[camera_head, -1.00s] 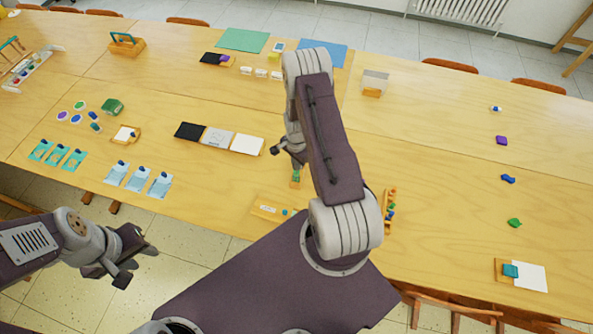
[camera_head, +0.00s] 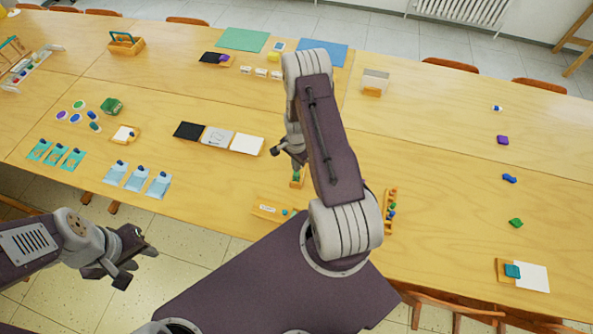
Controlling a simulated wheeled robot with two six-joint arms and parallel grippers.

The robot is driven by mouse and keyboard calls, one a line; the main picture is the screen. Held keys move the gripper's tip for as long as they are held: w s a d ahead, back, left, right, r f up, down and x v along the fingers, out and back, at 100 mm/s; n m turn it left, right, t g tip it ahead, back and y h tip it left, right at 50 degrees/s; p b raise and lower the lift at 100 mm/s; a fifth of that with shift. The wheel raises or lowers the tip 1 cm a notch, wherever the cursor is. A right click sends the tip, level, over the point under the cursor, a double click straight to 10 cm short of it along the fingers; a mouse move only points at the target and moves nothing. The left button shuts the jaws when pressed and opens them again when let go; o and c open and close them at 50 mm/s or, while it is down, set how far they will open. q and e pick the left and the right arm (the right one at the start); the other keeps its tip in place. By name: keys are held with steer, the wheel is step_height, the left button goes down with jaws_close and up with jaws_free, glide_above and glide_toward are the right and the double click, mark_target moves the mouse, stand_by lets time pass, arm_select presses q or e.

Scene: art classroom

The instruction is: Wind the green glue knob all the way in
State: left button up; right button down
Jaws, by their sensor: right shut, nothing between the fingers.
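A small green piece (camera_head: 297,175), which looks like the green glue knob, sits in a small wooden holder (camera_head: 296,184) on the table near the middle. My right arm covers much of the space around it, and how far the knob is wound in is too small to tell. My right gripper (camera_head: 293,164) is right above the green piece, shut and with nothing held; whether it touches the piece I cannot tell. My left gripper (camera_head: 137,266) is open and empty, off the table's front edge at the lower left.
A wooden block with a white label (camera_head: 268,208) lies in front of the holder. A wooden rack with coloured pieces (camera_head: 389,208) stands to the right. Black, grey and white squares (camera_head: 218,138) lie to the left. The table between the rack and the far-right pieces is clear.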

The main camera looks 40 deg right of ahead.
steer(key=shift+f+b, duration=0.3)
steer(key=shift+f, duration=0.1)
steer(key=shift+r, duration=0.1)
steer(key=shift+r+p, duration=0.4)
steer(key=shift+r, duration=0.05)
steer(key=shift+c, duration=2)
jaws_free()
